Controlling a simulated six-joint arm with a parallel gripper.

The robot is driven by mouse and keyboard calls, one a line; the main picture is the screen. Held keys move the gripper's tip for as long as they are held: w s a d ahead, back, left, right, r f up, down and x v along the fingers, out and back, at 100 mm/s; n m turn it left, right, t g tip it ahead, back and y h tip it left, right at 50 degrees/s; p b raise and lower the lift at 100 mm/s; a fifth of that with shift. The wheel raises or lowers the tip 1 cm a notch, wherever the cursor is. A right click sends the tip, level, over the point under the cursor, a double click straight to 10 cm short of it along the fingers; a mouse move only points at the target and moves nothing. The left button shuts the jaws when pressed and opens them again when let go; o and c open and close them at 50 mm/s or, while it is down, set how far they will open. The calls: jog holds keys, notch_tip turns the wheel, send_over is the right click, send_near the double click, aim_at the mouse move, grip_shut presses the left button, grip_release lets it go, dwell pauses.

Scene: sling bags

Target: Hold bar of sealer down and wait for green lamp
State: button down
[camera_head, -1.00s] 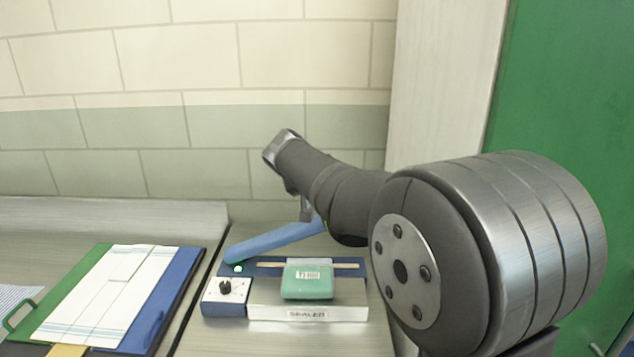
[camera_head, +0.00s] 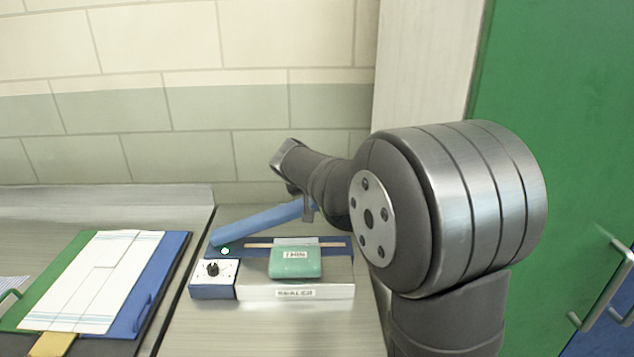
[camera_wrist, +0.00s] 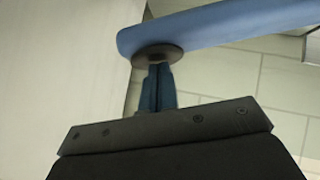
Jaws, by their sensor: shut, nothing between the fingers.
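The sealer (camera_head: 338,291) stands on the counter with a teal packet (camera_head: 295,263) on its front. Its blue bar (camera_head: 258,224) is tilted, low at the left and raised at the right. The lamp (camera_head: 225,251) near the bar's low end shines green. My gripper (camera_head: 308,216) is at the bar's raised right end, partly hidden by my arm. In the wrist view, my blue fingers (camera_wrist: 158,70) are shut together and empty, by a dark round disc (camera_wrist: 157,54) beside the blue bar (camera_wrist: 220,22). I cannot tell whether they touch.
A control box with a dial (camera_head: 213,270) sits at the sealer's left. A clipboard with white paper (camera_head: 95,275) lies further left, across a gap in the counter. A tiled wall (camera_head: 150,120) is behind and a green panel (camera_head: 570,110) is at the right.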

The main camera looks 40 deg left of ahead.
jog(key=w+d+f, duration=0.1)
jog(key=f, duration=0.3)
jog(key=w+d+f+m+g+y, duration=0.1)
jog(key=f, duration=0.4)
jog(key=w+d+f+g+y, duration=0.1)
jog(key=f, duration=0.3)
jog(key=shift+w+d+f, duration=0.15)
jog(key=shift+w+d, duration=0.15)
jog(key=shift+d, duration=0.05)
jog(key=shift+s+d+f, duration=0.1)
jog(key=shift+d+f, duration=0.2)
jog(key=shift+f, duration=0.45)
jog(key=shift+m, duration=0.3)
dwell(3.2)
jog(key=s+d+r, duration=0.2)
jog(key=r, duration=0.4)
jog(key=s+d+r, duration=0.2)
jog(key=r, duration=0.5)
jog(key=shift+s+d, duration=0.15)
jog(key=shift+s, duration=0.2)
jog(key=shift+f, duration=0.1)
